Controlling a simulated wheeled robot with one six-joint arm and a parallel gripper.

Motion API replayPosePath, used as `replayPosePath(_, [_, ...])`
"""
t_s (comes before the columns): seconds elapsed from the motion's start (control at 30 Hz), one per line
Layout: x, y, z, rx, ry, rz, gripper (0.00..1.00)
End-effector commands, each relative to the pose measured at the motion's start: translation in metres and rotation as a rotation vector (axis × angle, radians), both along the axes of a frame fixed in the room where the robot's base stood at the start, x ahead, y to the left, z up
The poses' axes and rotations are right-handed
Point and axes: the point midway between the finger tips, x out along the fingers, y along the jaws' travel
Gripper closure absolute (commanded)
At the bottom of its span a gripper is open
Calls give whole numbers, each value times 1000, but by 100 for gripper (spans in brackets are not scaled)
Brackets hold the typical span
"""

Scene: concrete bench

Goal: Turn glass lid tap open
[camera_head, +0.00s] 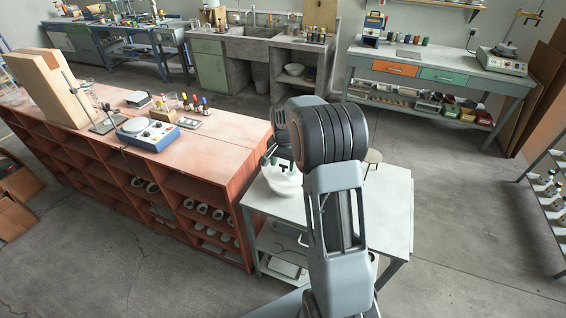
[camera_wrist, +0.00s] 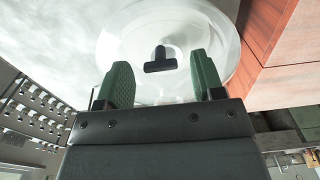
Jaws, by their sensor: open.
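The glass lid (camera_wrist: 135,42) is clear and round and fills the upper middle of the wrist view. Its black tap (camera_wrist: 160,63) has a T-shaped handle, with the crossbar running roughly left to right in the picture. My gripper (camera_wrist: 160,57) is open, with one green finger on each side of the tap and a visible gap on both sides. In the head view, the glass vessel (camera_head: 284,183) stands on a pale table, and my gripper (camera_head: 281,163) is just above it. My arm hides part of this area, and the tap cannot be made out there.
The pale table (camera_head: 390,215) stands against the end of a reddish shelf bench (camera_head: 215,150). That bench carries a blue hotplate (camera_head: 148,133), a stand and small bottles. Open floor (camera_head: 455,230) lies to the right.

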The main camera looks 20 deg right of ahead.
Motion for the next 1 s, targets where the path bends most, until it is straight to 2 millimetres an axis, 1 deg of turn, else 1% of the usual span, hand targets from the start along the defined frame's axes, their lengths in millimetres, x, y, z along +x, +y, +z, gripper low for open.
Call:
replayPosePath(0.03, [0, 0, 0, 0, 0, 0, 39])
replayPosePath(0.07, [0, 0, 0, 0, 0, 0, 42])
replayPosePath(0.53, [0, 0, 0, 0, 0, 0, 87])
replayPosePath(0.77, [0, 0, 0, 0, 0, 22, 88])
replayPosePath(1.0, [0, 0, 0, -1, -1, 150, 88])
